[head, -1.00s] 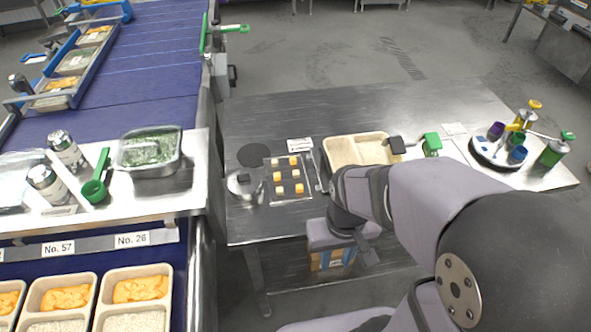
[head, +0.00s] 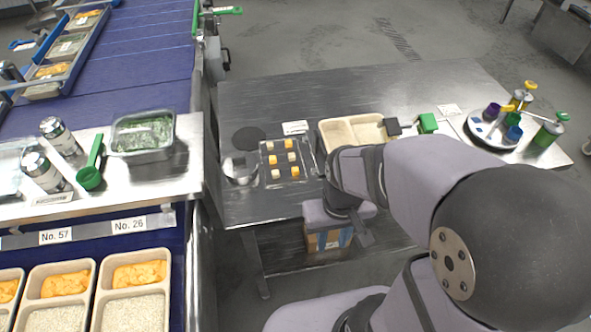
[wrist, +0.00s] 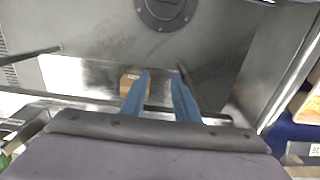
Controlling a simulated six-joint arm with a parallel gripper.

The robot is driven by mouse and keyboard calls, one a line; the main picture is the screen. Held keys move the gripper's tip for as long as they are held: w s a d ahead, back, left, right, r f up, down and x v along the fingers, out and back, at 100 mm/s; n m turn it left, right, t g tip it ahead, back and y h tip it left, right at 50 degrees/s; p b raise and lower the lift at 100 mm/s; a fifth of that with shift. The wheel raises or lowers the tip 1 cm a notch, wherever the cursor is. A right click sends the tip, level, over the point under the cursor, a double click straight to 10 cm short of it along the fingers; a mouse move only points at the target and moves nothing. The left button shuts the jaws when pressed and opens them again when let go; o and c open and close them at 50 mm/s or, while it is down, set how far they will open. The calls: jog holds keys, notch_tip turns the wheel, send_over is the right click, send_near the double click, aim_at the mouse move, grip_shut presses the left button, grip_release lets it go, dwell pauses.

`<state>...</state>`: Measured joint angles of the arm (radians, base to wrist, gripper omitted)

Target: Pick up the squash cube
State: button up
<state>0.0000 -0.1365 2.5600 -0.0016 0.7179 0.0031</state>
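Several small cubes, some orange and some pale, sit on a grey tray (head: 306,167) on the metal table in the head view. The wrist view shows no cube.
A two-part beige container (head: 338,135) stands right of the tray, partly behind my arm. A round metal pot (head: 240,168) stands left. A round caddy (head: 478,137) with bottles is at the far right. A cardboard box (head: 326,240) lies under the table.

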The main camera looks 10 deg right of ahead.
aim_at(296, 170)
jog(key=shift+f, duration=0.1)
dwell(0.4)
notch_tip(296, 170, down, 5)
jog(key=w+a+g, duration=0.1)
jog(key=g, duration=0.1)
jog(key=w+t, duration=0.1)
jog(key=w, duration=0.4)
jog(key=w+t, duration=0.1)
jog(key=w, duration=0.4)
jog(key=w+t, duration=0.1)
jog(key=w, duration=0.4)
jog(key=shift+w+a+f+n, duration=0.2)
jog(key=shift+a+n, duration=0.1)
jog(key=shift+a, duration=0.1)
jog(key=w+r+t, duration=0.4)
jog(key=w, duration=0.5)
jog(key=shift+s+a+p+x, duration=0.1)
jog(key=shift+p+x, duration=0.3)
jog(key=shift+x, duration=0.75)
jog(key=shift+s+a+p+x, duration=0.15)
jog(key=shift+p+x, duration=0.3)
jog(key=shift+x, duration=0.75)
jog(key=shift+s+a+p+x, duration=0.1)
jog(key=shift+p+x, duration=0.3)
jog(key=shift+x, duration=0.75)
